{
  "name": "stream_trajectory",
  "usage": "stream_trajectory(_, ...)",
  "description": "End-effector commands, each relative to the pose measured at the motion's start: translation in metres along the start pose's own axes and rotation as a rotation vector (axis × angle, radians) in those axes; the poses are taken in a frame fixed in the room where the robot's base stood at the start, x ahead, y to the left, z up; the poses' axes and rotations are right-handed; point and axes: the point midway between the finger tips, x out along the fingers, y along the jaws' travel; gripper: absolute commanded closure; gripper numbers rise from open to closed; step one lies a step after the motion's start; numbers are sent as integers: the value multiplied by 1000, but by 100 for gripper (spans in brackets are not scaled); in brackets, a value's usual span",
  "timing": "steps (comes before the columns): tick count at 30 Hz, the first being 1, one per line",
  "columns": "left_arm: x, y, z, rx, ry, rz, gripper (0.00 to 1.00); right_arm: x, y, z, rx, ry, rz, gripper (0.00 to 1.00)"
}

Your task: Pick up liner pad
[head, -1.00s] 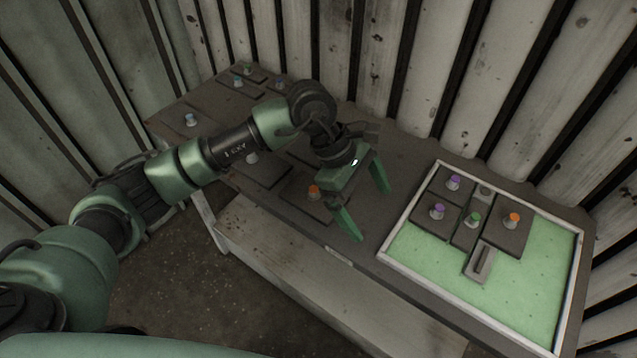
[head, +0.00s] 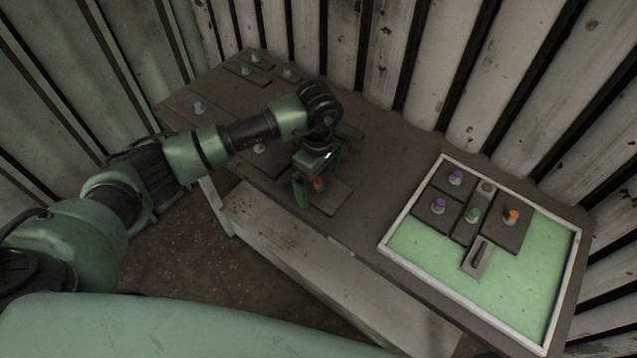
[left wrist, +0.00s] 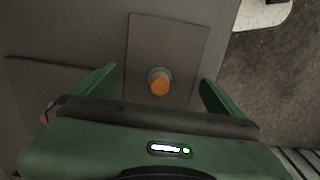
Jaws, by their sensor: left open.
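A flat dark plate with an orange-topped knob (head: 335,198) lies on the table under my left gripper (head: 318,184). It looks like the liner pad, but other plates look much alike. My left gripper is open and points down, with its two green fingers on either side of the knob. In the left wrist view the plate (left wrist: 185,45) lies flat, and its orange knob (left wrist: 160,84) sits between the open fingers (left wrist: 157,78), not gripped. The near end of the plate is hidden by the gripper body. My right gripper is out of view.
A white-rimmed tray with a green floor (head: 548,290) stands on the right of the table (head: 375,190). It holds several dark plates with purple, green and orange knobs, and a grey slotted piece (head: 478,257). More knobbed plates lie at the back left. Corrugated walls stand behind.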

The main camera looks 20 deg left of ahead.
Motion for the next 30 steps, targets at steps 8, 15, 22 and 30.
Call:
stream_trajectory(8, 0, 0, 0, 0, 0, 1, 22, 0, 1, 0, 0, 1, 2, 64)
stream_trajectory(15, 0, 0, 0, 0, -1, 1, 57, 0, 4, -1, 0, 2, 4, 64)
stream_trajectory(22, -4, 1, 0, 0, -1, 2, 57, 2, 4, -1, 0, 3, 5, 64)
stream_trajectory(30, -40, 2, 0, 0, 1, 7, 57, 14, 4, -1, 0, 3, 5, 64)
